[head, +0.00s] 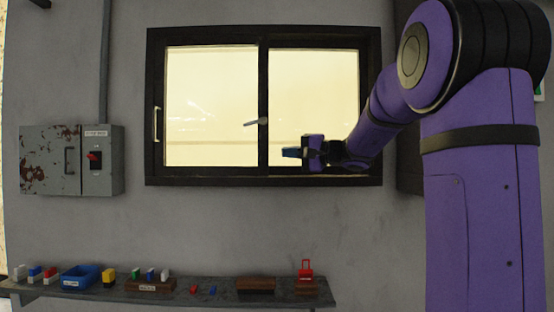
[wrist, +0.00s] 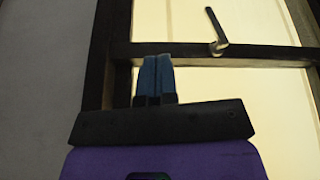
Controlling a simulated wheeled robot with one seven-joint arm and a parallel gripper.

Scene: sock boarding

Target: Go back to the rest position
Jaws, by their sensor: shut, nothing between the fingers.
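My gripper (head: 290,153) is raised in front of the lower part of the window, pointing left in the head view. In the wrist view its two blue fingers (wrist: 154,78) are together with nothing between them. The purple arm reaches in from the right side of the head view. The gripper is well above the shelf (head: 225,293) and apart from everything on it.
A dark-framed window (head: 263,178) has a handle (head: 256,122) on its middle bar. A grey electrical box (head: 50,160) with a red switch (head: 94,156) hangs at left. The shelf holds a blue bin (head: 80,277), small coloured blocks and a red item (head: 306,270). Wall between shelf and window is clear.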

